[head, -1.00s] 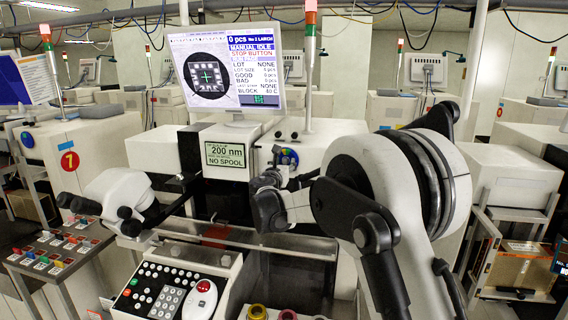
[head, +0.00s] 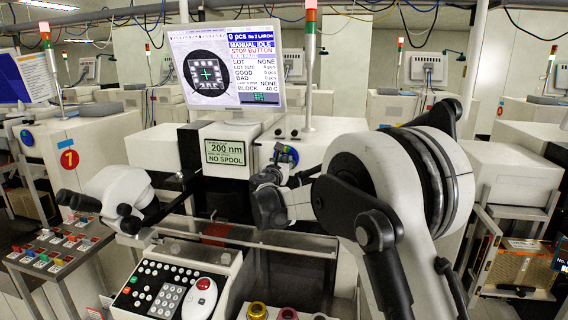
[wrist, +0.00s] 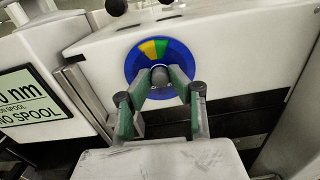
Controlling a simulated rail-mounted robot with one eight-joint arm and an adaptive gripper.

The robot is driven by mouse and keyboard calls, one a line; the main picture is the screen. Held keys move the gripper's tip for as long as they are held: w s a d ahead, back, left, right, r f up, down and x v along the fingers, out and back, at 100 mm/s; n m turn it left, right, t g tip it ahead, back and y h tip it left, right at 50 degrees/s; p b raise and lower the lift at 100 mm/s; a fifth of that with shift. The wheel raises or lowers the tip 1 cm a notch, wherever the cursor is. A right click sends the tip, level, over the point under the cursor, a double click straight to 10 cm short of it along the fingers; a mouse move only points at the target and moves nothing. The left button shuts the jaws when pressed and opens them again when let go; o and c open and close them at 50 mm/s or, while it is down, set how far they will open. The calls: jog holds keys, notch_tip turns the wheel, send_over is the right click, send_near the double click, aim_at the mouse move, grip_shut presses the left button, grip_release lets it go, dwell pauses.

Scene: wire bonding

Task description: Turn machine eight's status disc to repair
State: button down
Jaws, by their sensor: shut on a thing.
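The status disc (wrist: 134,66) is blue, on the white front of the machine in the wrist view. A yellow sector and a green sector show side by side at its top. A dark round knob (wrist: 160,75) stands at its centre. My gripper (wrist: 160,81) is shut on the knob from below, one finger on each side, hiding the lower part of the disc. In the head view my gripper (head: 277,172) is at the machine front, and the disc (head: 292,156) shows only partly behind it. I cannot read any label on the disc.
A monitor (head: 225,70) stands above the machine, with a "200 nm NO SPOOL" sign (head: 226,152) left of the disc. A microscope (head: 115,190) and a keypad panel (head: 170,290) are in front. A neighbouring machine at left carries a red 7 (head: 69,159).

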jog(key=m+b, duration=0.2)
jog(key=m, duration=0.1)
jog(key=shift+f, duration=0.15)
jog(key=m+b, duration=0.2)
jog(key=m, duration=0.1)
jog(key=shift+m, duration=0.3)
jog(key=m+b, duration=0.1)
jog(key=m, duration=0.2)
jog(key=shift+m, duration=0.3)
jog(key=m+b, duration=0.1)
jog(key=m, duration=0.2)
jog(key=shift+m, duration=0.3)
jog(key=m+b, duration=0.1)
jog(key=m, duration=0.5)
jog(key=shift+y+b, duration=0.4)
jog(key=m, duration=0.6)
jog(key=shift+b, duration=0.4)
jog(key=c, duration=1.6)
grip_release()
